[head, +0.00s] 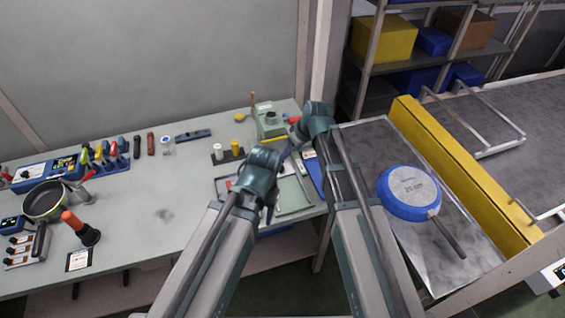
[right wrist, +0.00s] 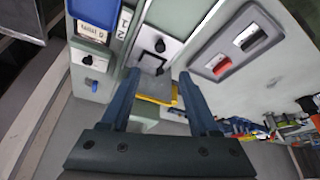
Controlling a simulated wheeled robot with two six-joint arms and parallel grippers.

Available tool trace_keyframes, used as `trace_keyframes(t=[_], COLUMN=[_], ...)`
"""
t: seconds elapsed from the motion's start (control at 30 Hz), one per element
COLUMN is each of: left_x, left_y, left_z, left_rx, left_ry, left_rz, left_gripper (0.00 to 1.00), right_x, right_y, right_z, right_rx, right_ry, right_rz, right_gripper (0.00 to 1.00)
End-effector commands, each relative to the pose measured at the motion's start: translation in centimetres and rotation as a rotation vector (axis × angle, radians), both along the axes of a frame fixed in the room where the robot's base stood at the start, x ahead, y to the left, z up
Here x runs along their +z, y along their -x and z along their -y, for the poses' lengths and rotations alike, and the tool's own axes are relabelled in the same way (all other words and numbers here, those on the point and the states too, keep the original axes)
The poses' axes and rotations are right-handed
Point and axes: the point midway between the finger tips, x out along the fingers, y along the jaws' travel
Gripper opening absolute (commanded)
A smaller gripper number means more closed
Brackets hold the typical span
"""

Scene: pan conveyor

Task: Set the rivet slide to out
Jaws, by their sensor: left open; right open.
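In the right wrist view a pale metal plate (right wrist: 170,47) carries a black bracket-shaped handle (right wrist: 153,58), which looks like the rivet slide. A small white label (right wrist: 123,22) with dark letters sits left of it. I cannot tell the slide's setting. My right gripper (right wrist: 158,76) is open, with the handle between and just beyond its fingertips; contact is not clear. In the head view my right gripper (head: 297,138) is over the pale green fixture at the bench's right end and hides the slide. My left gripper (head: 271,203) is open and empty, lower, above the fixture's front.
A greenish press (head: 270,120) stands behind the grippers. A blue pan (head: 408,192) lies on the conveyor at right, beside a yellow rail (head: 465,178). The bench's middle (head: 165,190) is mostly clear.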

Motion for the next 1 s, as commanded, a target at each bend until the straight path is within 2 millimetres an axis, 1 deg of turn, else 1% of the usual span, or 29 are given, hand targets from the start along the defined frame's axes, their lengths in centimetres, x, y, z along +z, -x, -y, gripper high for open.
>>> trace_keyframes(t=[0.27, 0.9, 1.0], left_x=[-2.1, -10.8, -11.9], left_y=[0.0, 0.0, 0.0], left_z=[0.0, 0.0, 0.0], left_rx=[0.001, 0.002, 0.001], left_ry=[0.0, 0.0, 0.0], left_rz=[0.0, 0.0, 0.0], left_gripper=[0.5, 0.5, 0.5], right_x=[-2.1, -10.8, -11.9], right_y=[-0.5, -3.3, -3.6], right_z=[-0.4, -2.7, -3.1], right_rx=[-0.001, -0.001, -0.002], right_ry=[0.0, -0.001, 0.001], right_rz=[-0.001, -0.002, -0.002], right_gripper=[0.62, 0.62, 0.62])
